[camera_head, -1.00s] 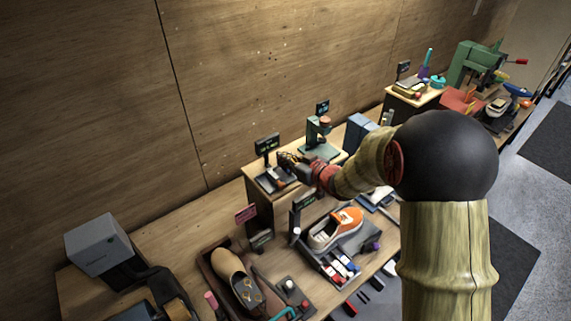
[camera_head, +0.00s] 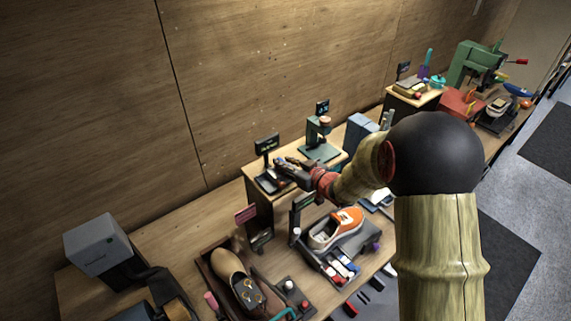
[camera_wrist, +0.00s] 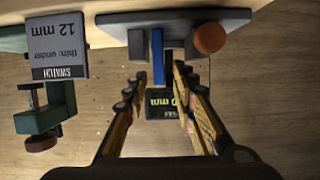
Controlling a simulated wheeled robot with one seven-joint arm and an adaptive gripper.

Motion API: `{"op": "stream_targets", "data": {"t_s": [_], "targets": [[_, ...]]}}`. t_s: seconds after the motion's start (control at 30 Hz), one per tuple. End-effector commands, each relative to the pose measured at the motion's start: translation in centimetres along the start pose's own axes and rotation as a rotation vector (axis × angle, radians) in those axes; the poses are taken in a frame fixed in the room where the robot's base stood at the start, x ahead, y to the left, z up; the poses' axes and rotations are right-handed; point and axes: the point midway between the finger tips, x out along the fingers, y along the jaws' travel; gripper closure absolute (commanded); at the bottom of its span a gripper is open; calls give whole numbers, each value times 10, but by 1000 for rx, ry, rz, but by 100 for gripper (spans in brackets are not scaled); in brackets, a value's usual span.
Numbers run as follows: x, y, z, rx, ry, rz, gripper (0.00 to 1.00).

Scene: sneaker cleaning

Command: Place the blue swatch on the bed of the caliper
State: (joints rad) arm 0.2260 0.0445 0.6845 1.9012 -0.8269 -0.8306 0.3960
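In the wrist view the caliper is a dark slab-like bed (camera_wrist: 115,19) with a grey block, a dark block and an orange-brown knob (camera_wrist: 209,38). The blue swatch (camera_wrist: 158,57) shows as a narrow blue strip standing at the bed between the blocks; whether it touches them I cannot tell. My gripper (camera_wrist: 158,72) is open, one finger to each side of the strip, with visible gaps. In the head view my gripper (camera_head: 279,164) is over the right side of the caliper (camera_head: 266,184) on the raised stand. The swatch cannot be made out there.
A lit display (camera_wrist: 165,103) shows between my fingers. A grey sign reading "12 mm" (camera_wrist: 57,48) and a teal clamp-like device (camera_wrist: 45,110) are at the left. In the head view a teal device (camera_head: 318,140) stands beside the caliper; an orange sneaker (camera_head: 337,228) is in front.

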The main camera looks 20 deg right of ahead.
Motion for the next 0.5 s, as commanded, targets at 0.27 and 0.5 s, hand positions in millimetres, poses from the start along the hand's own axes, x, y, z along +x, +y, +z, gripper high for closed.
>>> {"op": "stream_targets", "data": {"t_s": [0.27, 0.5], "targets": [[-3, 0, -5, 0, 1, 1, 73], [-44, 1, -5, 0, 2, 3, 73]]}}
